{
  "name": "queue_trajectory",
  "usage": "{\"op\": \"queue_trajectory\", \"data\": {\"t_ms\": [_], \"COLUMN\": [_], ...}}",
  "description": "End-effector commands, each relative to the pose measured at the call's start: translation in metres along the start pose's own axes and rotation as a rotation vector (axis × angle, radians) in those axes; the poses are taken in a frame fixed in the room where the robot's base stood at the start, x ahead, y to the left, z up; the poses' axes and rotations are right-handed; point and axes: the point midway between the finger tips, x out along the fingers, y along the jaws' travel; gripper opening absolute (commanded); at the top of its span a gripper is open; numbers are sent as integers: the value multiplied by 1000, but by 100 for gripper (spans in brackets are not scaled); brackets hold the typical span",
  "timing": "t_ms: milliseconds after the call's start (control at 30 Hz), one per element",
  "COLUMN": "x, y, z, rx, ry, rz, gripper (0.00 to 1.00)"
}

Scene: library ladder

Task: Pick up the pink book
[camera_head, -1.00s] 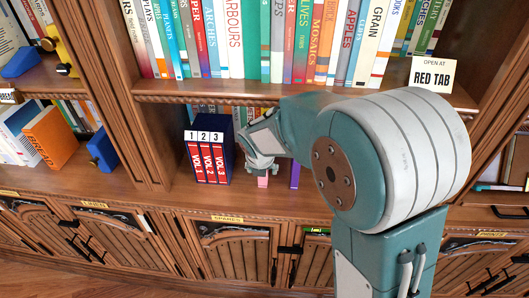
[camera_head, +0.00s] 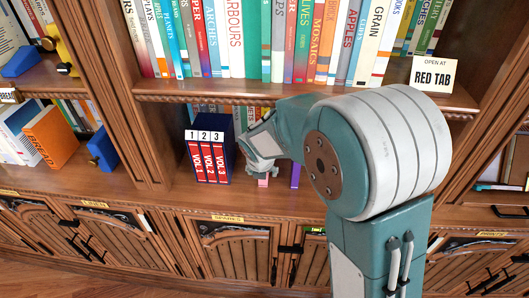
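A small pink piece of a book (camera_head: 263,181) shows on the lower shelf, just under my gripper. Most of the pink book is hidden behind my gripper and arm. My gripper (camera_head: 262,165) reaches into the lower shelf from the right and is at the pink book. The fingers are small and partly turned away, so I cannot tell whether they are apart or closed on it.
A boxed set of blue and red volumes (camera_head: 209,157) stands left of my gripper. A purple book (camera_head: 295,175) stands close on the right. The upper shelf board (camera_head: 200,91) with a full row of books is above. A RED TAB sign (camera_head: 432,74) stands at upper right.

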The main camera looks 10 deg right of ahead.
Motion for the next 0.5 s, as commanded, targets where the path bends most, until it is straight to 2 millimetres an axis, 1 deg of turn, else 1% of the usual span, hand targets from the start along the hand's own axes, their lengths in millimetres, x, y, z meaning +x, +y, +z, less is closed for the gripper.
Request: {"op": "queue_trajectory", "data": {"t_ms": [133, 167, 200, 267, 300, 333, 500], "x": [0, 0, 0, 0, 0, 0, 0], "y": [0, 0, 0, 0, 0, 0, 0], "z": [0, 0, 0, 0, 0, 0, 0], "rx": [0, 0, 0, 0, 0, 0, 0], "ry": [0, 0, 0, 0, 0, 0, -1], "rz": [0, 0, 0, 0, 0, 0, 1], "gripper": [80, 67, 49, 22, 4, 0, 0]}}
